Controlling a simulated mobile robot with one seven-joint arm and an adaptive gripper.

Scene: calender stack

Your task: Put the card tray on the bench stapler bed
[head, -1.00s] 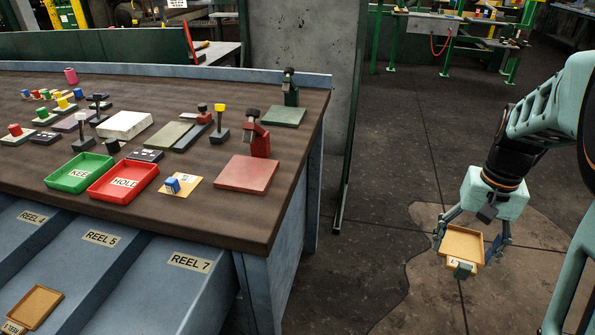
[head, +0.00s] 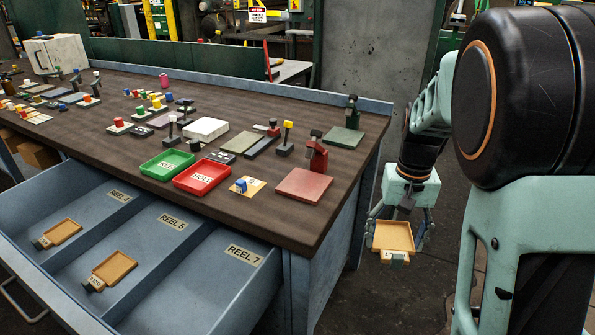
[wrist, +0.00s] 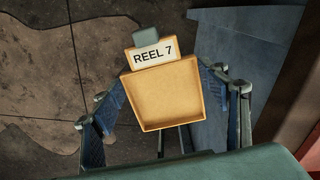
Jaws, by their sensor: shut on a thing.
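The card tray (head: 393,236) is a shallow orange-tan tray with a grey tab; its label reads REEL 7 in the wrist view (wrist: 153,54). My gripper (head: 397,240) is shut on it by its two sides and holds it off the bench's right end, over the floor. Two stapler-like tools with flat beds stand at the bench's right end. The nearer has a red bed (head: 304,186) and a red body with a dark head (head: 314,156). The farther has a green bed (head: 343,138). Both beds look bare.
The open drawer (head: 190,270) below has REEL 4, 5 and 7 labels; similar trays (head: 108,269) lie in the first two compartments, and the REEL 7 one looks empty. A yellow card with a blue block (head: 246,187) and a red HOLE tray (head: 202,178) sit left of the red bed.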

